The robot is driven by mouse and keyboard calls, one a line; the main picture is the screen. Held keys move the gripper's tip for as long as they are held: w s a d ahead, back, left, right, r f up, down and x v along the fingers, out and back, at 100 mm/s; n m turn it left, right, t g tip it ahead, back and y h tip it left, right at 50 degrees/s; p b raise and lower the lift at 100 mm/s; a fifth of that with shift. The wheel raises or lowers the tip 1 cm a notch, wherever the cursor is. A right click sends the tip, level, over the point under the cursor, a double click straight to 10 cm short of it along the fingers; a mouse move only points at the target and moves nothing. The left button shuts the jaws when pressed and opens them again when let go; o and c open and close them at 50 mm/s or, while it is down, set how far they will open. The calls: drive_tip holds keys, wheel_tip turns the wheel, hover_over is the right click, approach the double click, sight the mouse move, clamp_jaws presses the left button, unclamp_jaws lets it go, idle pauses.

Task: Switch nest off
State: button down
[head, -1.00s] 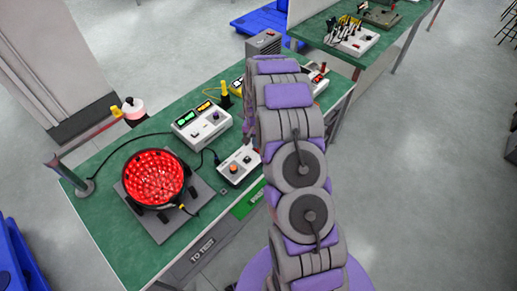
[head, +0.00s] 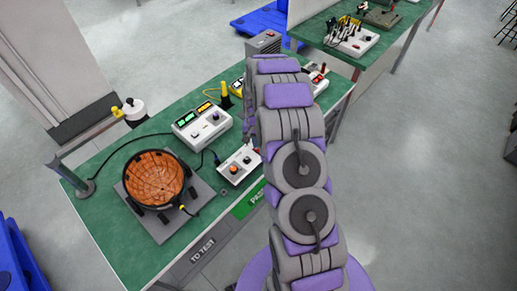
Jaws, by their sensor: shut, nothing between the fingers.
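The round nest (head: 155,178) sits on a grey base plate (head: 152,220) at the left of the green bench. Its bowl is dull orange-brown and unlit, with a black ring of clamps around it. A small white control box (head: 232,178) with an orange-red knob (head: 235,169) and a dark knob stands to its right, joined by a cable. My gripper (head: 249,132) shows only as a sliver left of my arm, close to the control box's far right end. It is shut and empty. My arm hides most of it, so I cannot tell whether it touches the box.
A larger white instrument (head: 203,126) with a green and an amber display stands behind the control box. A yellow-and-black bottle-like item (head: 225,95) and a grey box (head: 263,43) are farther back.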

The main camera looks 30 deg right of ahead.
drive_tip(key=shift+r+p, duration=0.75)
drive_tip(key=shift+r, duration=2)
drive_tip(key=s+a+r+n, duration=0.2)
drive_tip(key=s+a+r, duration=0.3)
drive_tip(key=s+r, duration=0.3)
drive_tip(key=s+a+r+n, duration=0.2)
drive_tip(key=s+a+r, duration=0.4)
drive_tip(key=r, duration=0.5)
drive_tip(key=s+a+r+n+g, duration=0.1)
drive_tip(key=s+a+r+n, duration=0.1)
drive_tip(key=s, duration=1.1)
drive_tip(key=s+a+r+n, duration=0.2)
drive_tip(key=s+r, duration=0.3)
drive_tip(key=s, duration=0.7)
drive_tip(key=shift+s+a+g, duration=0.4)
drive_tip(key=shift+a, duration=0.35)
